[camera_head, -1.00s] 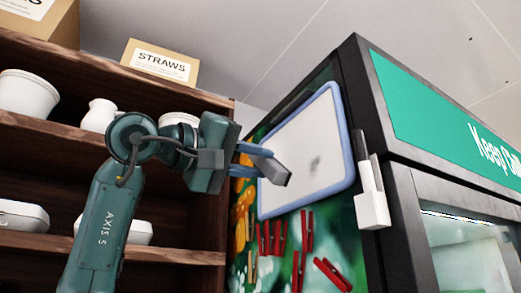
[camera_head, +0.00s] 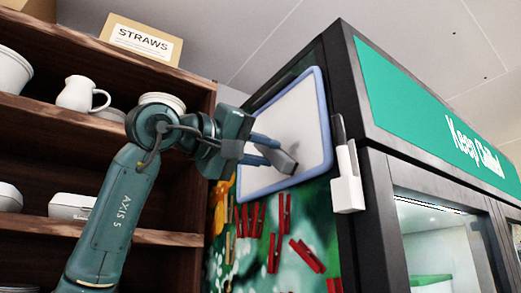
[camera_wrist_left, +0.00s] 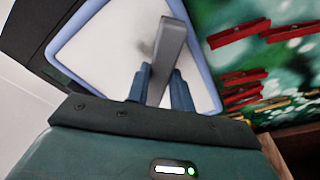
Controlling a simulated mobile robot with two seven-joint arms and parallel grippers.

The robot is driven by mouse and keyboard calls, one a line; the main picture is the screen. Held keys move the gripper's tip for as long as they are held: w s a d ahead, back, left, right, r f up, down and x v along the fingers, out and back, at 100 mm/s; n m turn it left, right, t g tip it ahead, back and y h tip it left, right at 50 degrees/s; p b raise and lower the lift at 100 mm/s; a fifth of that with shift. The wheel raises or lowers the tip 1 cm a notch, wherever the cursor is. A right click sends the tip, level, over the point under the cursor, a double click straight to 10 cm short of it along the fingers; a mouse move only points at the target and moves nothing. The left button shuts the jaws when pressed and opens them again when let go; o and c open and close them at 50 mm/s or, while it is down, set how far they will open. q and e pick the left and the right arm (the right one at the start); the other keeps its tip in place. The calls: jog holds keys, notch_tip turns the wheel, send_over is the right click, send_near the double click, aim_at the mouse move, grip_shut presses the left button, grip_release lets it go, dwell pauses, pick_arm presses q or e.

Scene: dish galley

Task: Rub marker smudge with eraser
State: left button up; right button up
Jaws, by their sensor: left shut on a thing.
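The whiteboard (camera_head: 300,110) has a blue frame and hangs on the side of the fridge. A grey marker smudge (camera_head: 293,142) shows on its white face, partly behind the eraser in the head view. The smudge also shows beside the eraser in the left wrist view (camera_wrist_left: 147,47). My left gripper (camera_head: 264,149) is shut on the grey eraser (camera_head: 283,161), in front of the board's lower part. The left wrist view shows the blue fingers (camera_wrist_left: 159,86) around the eraser (camera_wrist_left: 170,45). I cannot tell whether the eraser touches the board. My right gripper is not in view.
A white holder (camera_head: 347,180) with a dark marker is at the fridge's front edge. Several red clothespins (camera_head: 285,215) are on the fridge side below the board. Wooden shelves (camera_head: 100,112) with white crockery and a straws box (camera_head: 142,42) stand at left.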

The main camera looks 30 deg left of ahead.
pick_arm(q)
jog(key=shift+x, duration=0.95)
dwell(0.4)
jog(key=shift+d, duration=0.25)
jog(key=shift+s+d, duration=0.45)
jog(key=shift+d, duration=0.4)
jog(key=shift+s+d, duration=0.4)
jog(key=shift+d, duration=0.45)
jog(key=shift+w, duration=0.1)
jog(key=shift+w+a, duration=0.3)
jog(key=shift+a, duration=0.3)
jog(key=shift+w+a, duration=0.25)
jog(key=shift+a, duration=0.35)
jog(key=shift+w+a, duration=0.3)
jog(key=shift+a, duration=0.3)
jog(key=shift+s+f, duration=0.1)
jog(key=shift+a+r+v, duration=0.15)
jog(key=shift+v, duration=1.25)
jog(key=shift+a+r+v, duration=0.1)
jog(key=shift+a+v, duration=0.1)
jog(key=shift+v, duration=1.2)
jog(key=shift+r, duration=0.1)
